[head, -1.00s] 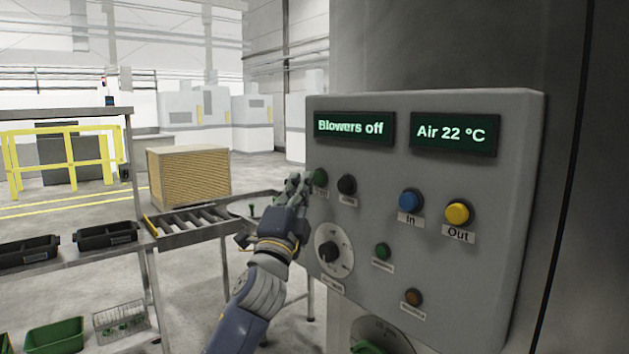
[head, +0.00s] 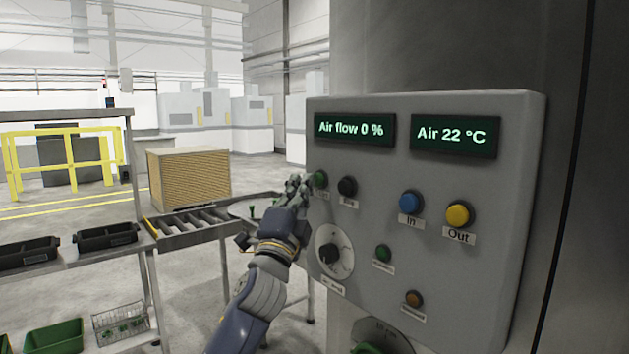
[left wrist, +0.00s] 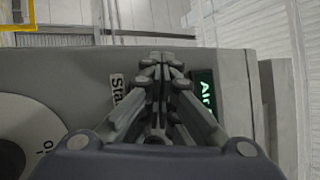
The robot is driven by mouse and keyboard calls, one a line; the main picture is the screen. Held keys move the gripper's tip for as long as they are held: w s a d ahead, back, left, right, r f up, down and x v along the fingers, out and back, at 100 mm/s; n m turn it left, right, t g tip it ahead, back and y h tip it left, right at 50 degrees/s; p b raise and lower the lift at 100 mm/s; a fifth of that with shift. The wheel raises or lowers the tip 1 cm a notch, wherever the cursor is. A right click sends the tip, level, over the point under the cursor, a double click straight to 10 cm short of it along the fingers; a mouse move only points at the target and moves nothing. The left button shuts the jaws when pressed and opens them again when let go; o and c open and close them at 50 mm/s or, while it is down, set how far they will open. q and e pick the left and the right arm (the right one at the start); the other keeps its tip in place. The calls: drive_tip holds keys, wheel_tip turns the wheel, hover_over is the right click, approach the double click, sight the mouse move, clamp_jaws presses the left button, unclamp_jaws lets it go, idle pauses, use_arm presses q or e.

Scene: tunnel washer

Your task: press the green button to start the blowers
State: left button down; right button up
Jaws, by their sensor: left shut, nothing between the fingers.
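The green button (head: 320,179) is at the upper left of the grey control panel (head: 480,290), beside the black button (head: 347,187). My left gripper (head: 297,184) is shut and empty, its tips just left of the green button; I cannot tell whether they touch it. In the left wrist view the shut fingers (left wrist: 160,65) cover the button, between a label reading "Sta" (left wrist: 116,94) and the edge of a display (left wrist: 206,95). The left display (head: 355,129) in the head view reads "Air flow 0 %". My right gripper is not in view.
The panel also carries a dial (head: 333,251), a blue button (head: 411,202), a yellow button (head: 458,214), a second green lamp or button (head: 383,253) and an orange one (head: 413,299). A roller conveyor (head: 195,232) and a shelf with black trays (head: 107,235) stand left.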

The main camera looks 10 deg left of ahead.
use_arm(q)
drive_tip(key=shift+s+a, duration=0.4)
drive_tip(key=shift+s, duration=0.1)
drive_tip(key=s+a+p, duration=0.1)
drive_tip(key=s, duration=0.1)
drive_tip(key=s+a+p, duration=0.1)
drive_tip(key=s+a, duration=0.1)
idle(0.4)
idle(0.5)
